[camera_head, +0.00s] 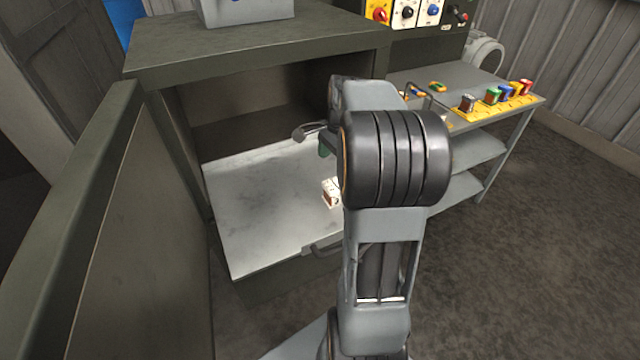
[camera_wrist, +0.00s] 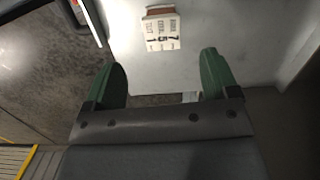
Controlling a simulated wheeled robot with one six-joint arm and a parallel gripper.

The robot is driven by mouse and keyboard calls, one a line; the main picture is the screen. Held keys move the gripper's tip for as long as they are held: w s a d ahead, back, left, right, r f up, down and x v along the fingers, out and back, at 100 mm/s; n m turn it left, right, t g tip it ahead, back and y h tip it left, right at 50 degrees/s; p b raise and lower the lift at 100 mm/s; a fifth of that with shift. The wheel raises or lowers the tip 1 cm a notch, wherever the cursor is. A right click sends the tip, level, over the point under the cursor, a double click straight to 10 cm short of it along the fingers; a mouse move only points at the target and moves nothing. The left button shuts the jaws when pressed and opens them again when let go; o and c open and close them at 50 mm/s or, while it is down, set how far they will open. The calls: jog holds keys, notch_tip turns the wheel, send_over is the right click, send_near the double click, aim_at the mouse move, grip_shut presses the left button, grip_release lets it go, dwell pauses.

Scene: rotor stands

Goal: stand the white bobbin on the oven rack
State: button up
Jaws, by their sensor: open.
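A small white bobbin (camera_head: 331,192) with a brown part rests on the pale grey oven rack (camera_head: 255,215), which is pulled out of the oven. The wrist view shows the bobbin (camera_wrist: 160,28) with dark lettering, beyond my fingertips; whether it is upright or lying I cannot tell for sure. My gripper (camera_wrist: 162,72) has its two green fingers apart with nothing between them, and is clear of the bobbin.
The oven door (camera_head: 130,220) stands open at the left. A rack handle (camera_head: 325,248) is at the front edge. At the right, a grey shelved table (camera_head: 460,75) carries a yellow holder (camera_head: 490,112) with several coloured bobbins. The left part of the rack is clear.

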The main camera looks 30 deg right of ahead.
jog(key=s+a+n+t, duration=0.1)
jog(key=s+a+n, duration=0.2)
jog(key=a+n, duration=0.3)
jog(key=s+a+f+n+t, duration=0.1)
jog(key=s+a+n, duration=0.3)
jog(key=a+n, duration=0.2)
jog(key=s+a+n+t+h, duration=0.1)
jog(key=s+a+n, duration=0.3)
jog(key=a+n, duration=0.2)
jog(key=a, duration=0.2)
jog(key=shift+s+a+f+n, duration=0.2)
jog(key=shift+s+a+n, duration=0.05)
jog(key=shift+a+n, duration=0.15)
notch_tip(320, 180, up, 3)
jog(key=p, duration=0.2)
jog(key=shift+r+p, duration=0.2)
jog(key=shift+p, duration=0.2)
jog(key=shift+c, duration=0.4)
